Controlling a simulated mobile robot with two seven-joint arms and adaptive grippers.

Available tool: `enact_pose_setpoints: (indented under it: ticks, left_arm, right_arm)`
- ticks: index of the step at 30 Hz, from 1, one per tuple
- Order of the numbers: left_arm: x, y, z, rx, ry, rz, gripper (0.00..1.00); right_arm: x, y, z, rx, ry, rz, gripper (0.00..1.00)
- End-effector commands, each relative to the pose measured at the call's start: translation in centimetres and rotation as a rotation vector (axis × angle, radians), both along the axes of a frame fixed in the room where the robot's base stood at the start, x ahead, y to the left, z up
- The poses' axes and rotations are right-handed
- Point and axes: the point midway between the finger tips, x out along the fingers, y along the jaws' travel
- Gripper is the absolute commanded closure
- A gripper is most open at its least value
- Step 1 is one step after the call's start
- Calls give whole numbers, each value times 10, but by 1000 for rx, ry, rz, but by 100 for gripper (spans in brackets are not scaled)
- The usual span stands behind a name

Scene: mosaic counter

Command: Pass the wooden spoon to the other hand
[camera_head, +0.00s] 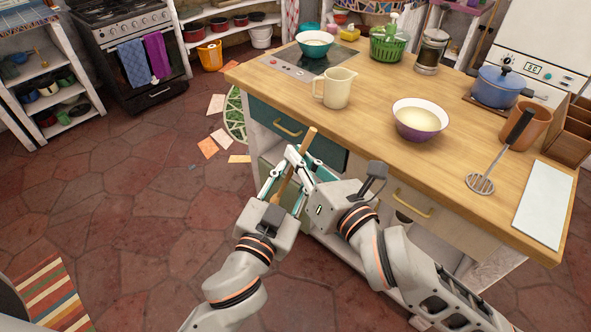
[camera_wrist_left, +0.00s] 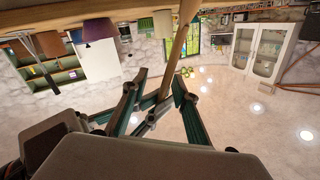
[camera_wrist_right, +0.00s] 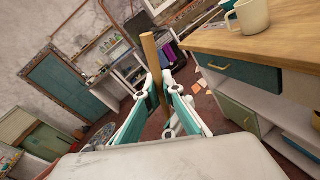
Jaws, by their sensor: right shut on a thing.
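The wooden spoon (camera_head: 307,142) is a light brown stick held at a steep tilt in front of the counter's drawers. My right gripper (camera_head: 296,153) is shut on it in the head view; the right wrist view shows the spoon (camera_wrist_right: 150,50) between its closed fingertips (camera_wrist_right: 159,76). My left gripper (camera_head: 278,177) is right beside the right one, lower along the spoon. In the left wrist view the spoon (camera_wrist_left: 180,45) passes between its spread fingers (camera_wrist_left: 160,78), with a gap on one side. The spoon's bowl cannot be made out.
The wooden counter (camera_head: 370,125) is just beyond the grippers.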

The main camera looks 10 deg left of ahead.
Motion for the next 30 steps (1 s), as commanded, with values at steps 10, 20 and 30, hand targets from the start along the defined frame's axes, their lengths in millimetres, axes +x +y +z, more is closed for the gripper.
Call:
enact_pose_setpoints:
  ticks: [10, 20, 30]
  left_arm:
    - [5, -1, 0, 0, 0, 0, 72]
    - [4, -3, 0, -3, 0, -5, 100]
    - [5, -2, 0, -1, 0, -2, 100]
  right_arm:
    - [0, 0, 0, 0, 0, 0, 100]
    - [0, 1, 1, 1, -1, 1, 90]
    - [0, 0, 0, 0, 0, 1, 73]
